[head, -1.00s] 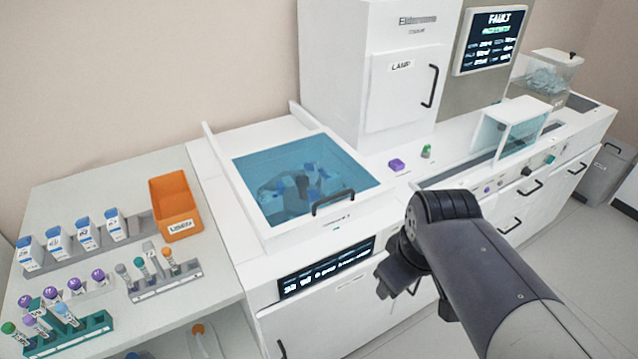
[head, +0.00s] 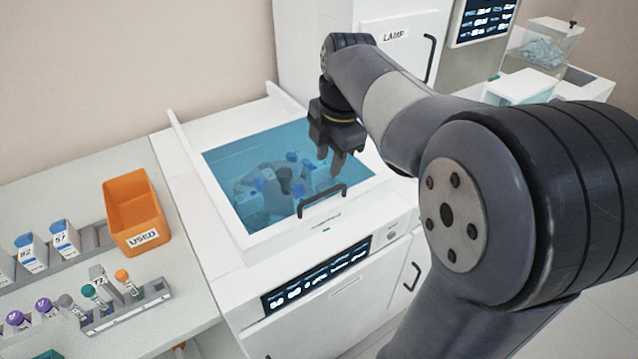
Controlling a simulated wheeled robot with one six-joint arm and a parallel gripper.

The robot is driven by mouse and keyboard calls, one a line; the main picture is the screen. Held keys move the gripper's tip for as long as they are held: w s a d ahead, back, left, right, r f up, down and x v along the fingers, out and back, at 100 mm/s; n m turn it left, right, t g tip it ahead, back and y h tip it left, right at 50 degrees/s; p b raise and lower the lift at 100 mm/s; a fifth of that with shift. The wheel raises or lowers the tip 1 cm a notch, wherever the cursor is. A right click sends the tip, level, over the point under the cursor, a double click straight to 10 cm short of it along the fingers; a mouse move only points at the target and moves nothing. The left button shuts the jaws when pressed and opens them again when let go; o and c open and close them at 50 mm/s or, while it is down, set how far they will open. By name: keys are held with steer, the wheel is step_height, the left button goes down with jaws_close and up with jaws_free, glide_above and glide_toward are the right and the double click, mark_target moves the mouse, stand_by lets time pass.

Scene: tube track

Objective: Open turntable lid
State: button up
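The turntable lid (head: 233,160) is a blue see-through panel in a white frame on top of the white analyzer, and it is closed. Its black bar handle (head: 322,200) stands at the front edge. Under the panel the turntable (head: 270,188) shows with several blue-capped items. My gripper (head: 329,168) points down above the lid, just behind and above the handle in the picture. Its two fingers are apart with a narrow gap and nothing between them. It does not appear to touch the handle.
An orange bin (head: 135,215) marked USED and racks of tubes (head: 125,300) stand on the left bench. A tall white cabinet (head: 400,65) marked LAMP rises behind my arm. A display panel (head: 316,275) is on the analyzer's front.

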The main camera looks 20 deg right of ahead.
mark_target(323, 193)
steer(key=f, duration=0.3)
steer(key=w+f, duration=0.1)
steer(key=f, duration=0.5)
steer(key=shift+w+a+f, duration=0.25)
steer(key=shift+w+a, duration=0.05)
steer(key=shift+w, duration=0.05)
jaws_close()
